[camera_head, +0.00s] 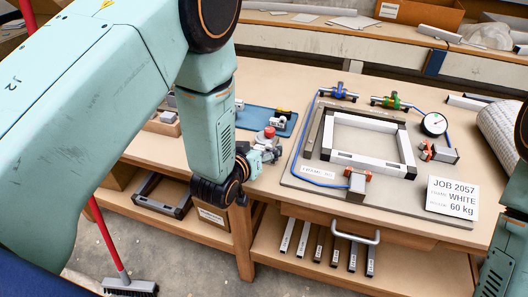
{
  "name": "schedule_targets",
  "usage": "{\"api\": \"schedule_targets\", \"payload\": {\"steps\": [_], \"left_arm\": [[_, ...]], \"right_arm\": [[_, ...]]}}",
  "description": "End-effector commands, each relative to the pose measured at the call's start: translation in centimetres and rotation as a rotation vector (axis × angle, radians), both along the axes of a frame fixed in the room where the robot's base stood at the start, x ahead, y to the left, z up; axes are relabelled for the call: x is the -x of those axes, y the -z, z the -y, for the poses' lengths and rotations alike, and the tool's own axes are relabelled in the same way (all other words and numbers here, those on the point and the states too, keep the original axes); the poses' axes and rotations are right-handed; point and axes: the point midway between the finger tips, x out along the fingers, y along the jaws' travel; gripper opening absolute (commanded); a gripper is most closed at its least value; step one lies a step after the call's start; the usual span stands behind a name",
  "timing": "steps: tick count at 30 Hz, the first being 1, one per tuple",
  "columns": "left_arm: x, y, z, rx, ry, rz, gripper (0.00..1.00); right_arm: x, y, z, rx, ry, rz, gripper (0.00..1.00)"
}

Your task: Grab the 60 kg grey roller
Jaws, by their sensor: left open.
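I cannot make out a grey roller marked 60 kg; my left arm hides part of the bench. A card (453,198) at the board's right front reads JOB 2057, WHITE and 60 kg. My left gripper (272,152) is open over the bench, left of the frame board. A small grey thing with a red top (269,132) shows right behind it; I cannot tell whether they touch. A blue mat (254,112) with small parts lies behind the gripper. My right arm shows at the right edge, its gripper out of view.
A white and dark frame (372,164) lies on the grey board (310,190) with clamps, blue hose and gauge (434,124). A large pale roll (499,134) is at the right. Several bars (321,244) lie on the lower shelf. A broom (129,286) stands at left.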

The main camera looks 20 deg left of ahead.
Motion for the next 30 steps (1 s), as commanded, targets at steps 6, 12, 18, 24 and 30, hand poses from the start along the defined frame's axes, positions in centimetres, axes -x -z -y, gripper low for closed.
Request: {"api": "schedule_targets", "payload": {"steps": [6,12,18,24,30], "left_arm": [[0.01,-0.02,0.06,-0.001,0.0,0.0,0.65],[0.03,-0.01,0.04,0.0,0.0,0.0,0.48],[0.05,0.0,0.03,0.0,0.0,0.0,0.31],[0.05,0.01,0.02,0.0,0.0,-0.001,0.17],[0.05,-0.14,0.02,0.0,0.0,-0.001,0.17]], "right_arm": [[-0.01,-0.02,0.0,0.0,0.0,0.0,0.4],[-0.01,-0.02,0.0,0.0,0.0,0.0,0.4],[-0.01,-0.02,0.0,0.0,0.0,0.0,0.4],[-0.01,-0.02,0.0,0.0,0.0,0.0,0.4],[-0.01,-0.08,0.0,0.0,0.0,0.0,0.4]]}}
